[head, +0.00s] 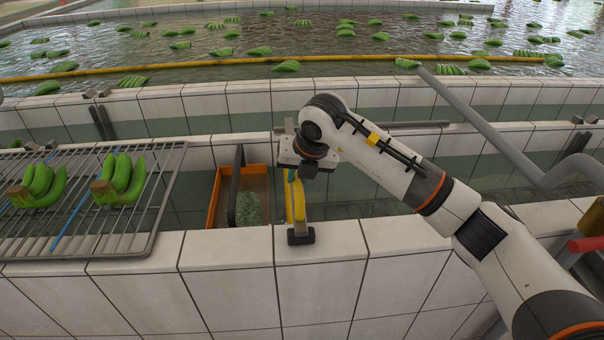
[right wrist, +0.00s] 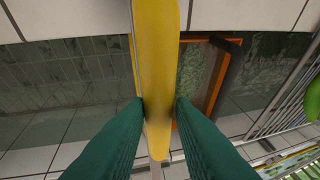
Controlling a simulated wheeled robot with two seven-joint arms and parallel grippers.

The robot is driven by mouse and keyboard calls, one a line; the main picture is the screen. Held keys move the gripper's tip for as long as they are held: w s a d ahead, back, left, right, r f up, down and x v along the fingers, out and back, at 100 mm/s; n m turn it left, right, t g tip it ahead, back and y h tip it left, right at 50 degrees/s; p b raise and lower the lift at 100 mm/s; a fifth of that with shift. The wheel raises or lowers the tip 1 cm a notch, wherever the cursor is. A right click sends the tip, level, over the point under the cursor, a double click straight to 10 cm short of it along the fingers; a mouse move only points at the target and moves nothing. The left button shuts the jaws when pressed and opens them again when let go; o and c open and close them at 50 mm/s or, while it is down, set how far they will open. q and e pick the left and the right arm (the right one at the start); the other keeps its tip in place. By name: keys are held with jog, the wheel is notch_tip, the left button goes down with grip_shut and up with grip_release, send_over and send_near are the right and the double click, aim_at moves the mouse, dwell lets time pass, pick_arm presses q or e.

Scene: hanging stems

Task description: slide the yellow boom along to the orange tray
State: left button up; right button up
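The yellow boom (head: 299,203) spans the water channel from front to back, with a dark block at its near end on the tiled wall. My right gripper (right wrist: 161,108) is over the boom; its dark green fingers are on both sides of the boom (right wrist: 157,50) and appear to touch it. The tray (right wrist: 212,92) also shows right of the boom in the right wrist view. My left gripper is out of view.
A wire rack (head: 150,222) with two green banana bunches (head: 120,180) stands left of the tray. A grey pipe (head: 490,130) crosses at right. A long yellow floating line (head: 230,65) lies across the back pool among many floating bunches.

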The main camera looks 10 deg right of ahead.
jog(key=o, duration=0.3)
jog(key=shift+a, duration=0.3)
jog(key=shift+o, duration=0.2)
jog(key=shift+d, duration=0.15)
jog(key=shift+s+d+r, duration=0.1)
jog(key=shift+r, duration=0.25)
jog(key=b+v, duration=0.2)
jog(key=v, duration=0.9)
jog(key=shift+r, duration=0.15)
jog(key=shift+s, duration=0.1)
